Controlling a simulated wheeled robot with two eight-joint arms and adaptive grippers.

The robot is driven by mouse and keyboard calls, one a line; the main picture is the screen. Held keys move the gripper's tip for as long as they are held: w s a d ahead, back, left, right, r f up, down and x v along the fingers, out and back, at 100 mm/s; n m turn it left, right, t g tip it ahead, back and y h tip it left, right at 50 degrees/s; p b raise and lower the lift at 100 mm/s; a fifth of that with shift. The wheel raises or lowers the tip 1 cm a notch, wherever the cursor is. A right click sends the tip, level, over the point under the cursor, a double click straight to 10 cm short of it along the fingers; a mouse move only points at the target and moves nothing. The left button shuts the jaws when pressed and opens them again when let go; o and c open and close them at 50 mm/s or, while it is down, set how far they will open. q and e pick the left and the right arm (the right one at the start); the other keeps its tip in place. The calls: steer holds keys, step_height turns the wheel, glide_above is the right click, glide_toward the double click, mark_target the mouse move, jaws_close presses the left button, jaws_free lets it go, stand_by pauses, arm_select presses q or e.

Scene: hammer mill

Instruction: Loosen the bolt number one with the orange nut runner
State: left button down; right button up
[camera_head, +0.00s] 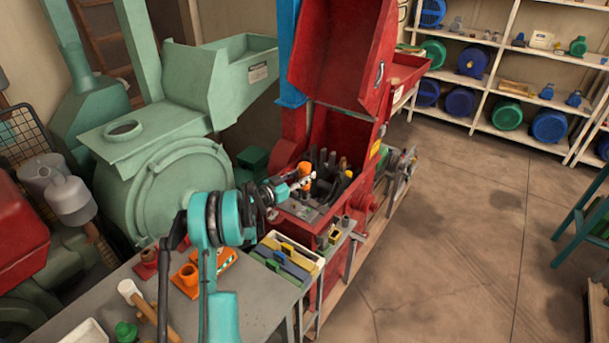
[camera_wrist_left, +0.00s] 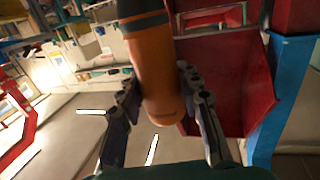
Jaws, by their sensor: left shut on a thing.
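The orange nut runner (camera_head: 305,167) is held by my left gripper (camera_head: 292,183) over the open red hammer mill (camera_head: 341,128). In the left wrist view, the nut runner's orange body with a dark upper end (camera_wrist_left: 154,70) stands between the two fingers of the left gripper (camera_wrist_left: 158,85), which is shut on it. Dark upright parts stand inside the mill's open housing beside the tool. Bolt number one cannot be told apart in these views. The tool's working end is hidden or too small to make out. My right gripper is not in view.
The mill's red lid (camera_head: 340,50) stands raised behind the tool. A grey workbench (camera_head: 255,305) holds a tray of coloured pieces (camera_head: 314,262), a mallet (camera_head: 130,290) and an orange stand (camera_head: 188,274). A green machine (camera_head: 160,185) is at left. Open floor lies at right.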

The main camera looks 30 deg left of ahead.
mark_target(301, 190)
arm_select(q)
steer(key=shift+f+b, duration=0.95)
steer(key=shift+f, duration=1.15)
steer(key=shift+f+b, duration=0.75)
steer(key=shift+f, duration=0.1)
steer(key=shift+s+b, duration=0.1)
steer(key=shift+b, duration=0.3)
steer(key=shift+f+b, duration=0.6)
steer(key=shift+b, duration=0.1)
stand_by(0.5)
steer(key=shift+s+d+r, duration=0.1)
steer(key=shift+r, duration=0.15)
stand_by(1.0)
steer(key=shift+r, duration=0.2)
